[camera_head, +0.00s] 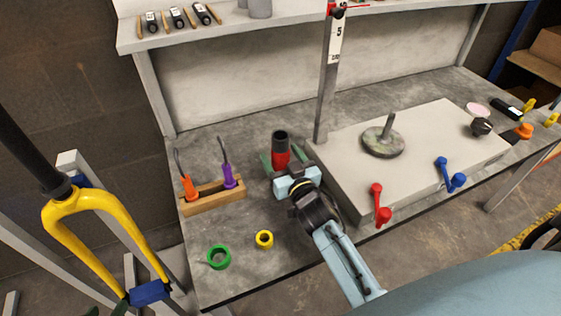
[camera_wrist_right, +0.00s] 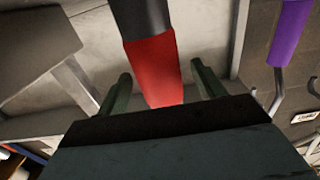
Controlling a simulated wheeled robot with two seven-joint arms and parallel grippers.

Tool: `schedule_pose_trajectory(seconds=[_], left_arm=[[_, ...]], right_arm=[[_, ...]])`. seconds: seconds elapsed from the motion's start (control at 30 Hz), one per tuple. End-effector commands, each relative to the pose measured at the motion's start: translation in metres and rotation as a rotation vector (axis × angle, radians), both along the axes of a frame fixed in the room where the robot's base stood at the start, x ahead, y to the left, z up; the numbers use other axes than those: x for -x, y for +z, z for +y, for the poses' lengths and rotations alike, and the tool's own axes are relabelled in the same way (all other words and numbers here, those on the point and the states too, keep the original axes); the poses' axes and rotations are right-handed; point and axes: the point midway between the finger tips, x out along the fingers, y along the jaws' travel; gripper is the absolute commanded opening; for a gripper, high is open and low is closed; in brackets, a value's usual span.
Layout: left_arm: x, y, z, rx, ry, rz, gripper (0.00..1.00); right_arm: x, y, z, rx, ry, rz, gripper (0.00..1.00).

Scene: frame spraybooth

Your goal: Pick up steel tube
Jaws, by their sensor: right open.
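A steel tube (camera_head: 280,147), red below with a dark hollow top, stands upright on the grey bench. My right gripper (camera_head: 282,159) is open, with one green finger on each side of the tube. In the right wrist view the tube (camera_wrist_right: 152,70) rises between the two fingers (camera_wrist_right: 160,90), with gaps visible on both sides. Its lower end is hidden behind the gripper body. Dark green fingertips of my left gripper (camera_head: 106,311) show apart at the bottom left edge, below the yellow fork; most of that gripper is out of view.
A wooden rack (camera_head: 212,202) with orange- and purple-handled hooks stands left of the tube. A green ring (camera_head: 219,257) and a yellow ring (camera_head: 264,239) lie in front. A grey slab (camera_head: 440,135) with a post and red and blue levers lies right. A yellow fork (camera_head: 65,222) stands left.

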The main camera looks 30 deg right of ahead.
Motion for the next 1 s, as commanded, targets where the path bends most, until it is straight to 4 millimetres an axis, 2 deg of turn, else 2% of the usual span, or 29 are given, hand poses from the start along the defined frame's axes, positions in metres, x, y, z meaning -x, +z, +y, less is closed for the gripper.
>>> schedule_pose_trajectory(seconds=[0.13,0.4,0.47,0.9,1.0], left_arm=[[-0.0083,0.0079,-0.0044,0.017,-0.006,-0.066,0.36],[-0.0099,0.0105,-0.0052,0.021,-0.007,-0.079,0.36],[-0.0099,0.0104,-0.0052,0.021,-0.007,-0.079,0.36],[-0.0097,0.0100,-0.0051,0.020,-0.007,-0.078,0.36],[-0.0098,0.0100,-0.0051,0.020,-0.007,-0.078,0.36]], right_arm=[[-0.0088,-0.0004,-0.0006,0.000,0.000,0.000,0.69],[-0.0100,0.0002,-0.0007,0.000,0.000,0.001,0.69],[-0.0100,0.0001,-0.0007,0.000,0.000,0.001,0.62],[-0.0098,0.0000,-0.0006,-0.001,0.000,0.001,0.04],[-0.0104,0.0022,-0.0004,-0.001,0.001,-0.005,0.03]])
